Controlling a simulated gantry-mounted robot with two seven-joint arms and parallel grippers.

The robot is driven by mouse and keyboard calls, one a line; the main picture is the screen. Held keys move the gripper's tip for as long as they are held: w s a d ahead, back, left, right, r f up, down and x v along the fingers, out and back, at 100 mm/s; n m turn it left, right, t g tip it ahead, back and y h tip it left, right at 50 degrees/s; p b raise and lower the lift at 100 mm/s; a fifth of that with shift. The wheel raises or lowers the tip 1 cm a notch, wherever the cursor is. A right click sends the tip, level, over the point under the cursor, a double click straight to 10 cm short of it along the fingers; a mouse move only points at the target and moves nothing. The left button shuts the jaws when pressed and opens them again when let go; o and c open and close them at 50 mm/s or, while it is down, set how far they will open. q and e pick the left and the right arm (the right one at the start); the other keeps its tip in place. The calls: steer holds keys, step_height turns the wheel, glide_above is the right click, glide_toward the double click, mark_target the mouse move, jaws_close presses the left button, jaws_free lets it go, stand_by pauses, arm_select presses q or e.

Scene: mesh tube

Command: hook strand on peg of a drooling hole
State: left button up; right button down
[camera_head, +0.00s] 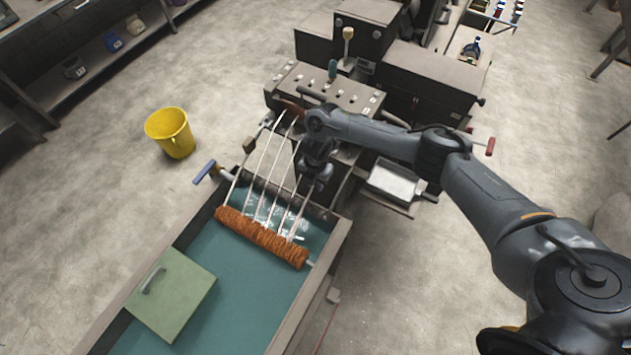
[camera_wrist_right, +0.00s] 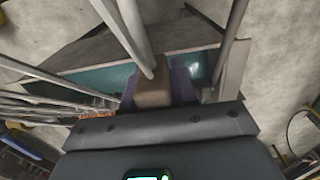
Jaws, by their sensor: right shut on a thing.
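Several pale strands (camera_head: 262,157) run from the front of the brown machine (camera_head: 325,88) down over the teal-floored trough (camera_head: 225,290) to an orange-brown roller (camera_head: 262,238). My right gripper (camera_head: 318,174) points down beside the rightmost strands, above the trough's machine end. In the right wrist view, its jaws (camera_wrist_right: 157,88) are shut where a grey strand (camera_wrist_right: 126,34) comes down to them. Another strand (camera_wrist_right: 231,42) stands apart to the right. The pegs and the drooling hole cannot be made out behind my arm. My left gripper is out of view.
A green plate with a handle (camera_head: 172,292) lies across the trough's near left. A blue-handled lever (camera_head: 205,172) sticks out at its left edge. A pale tray (camera_head: 393,183) stands right of the machine. A yellow bucket (camera_head: 172,135) stands on open floor at left.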

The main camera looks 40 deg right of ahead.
steer(key=c, duration=0.8)
jaws_free()
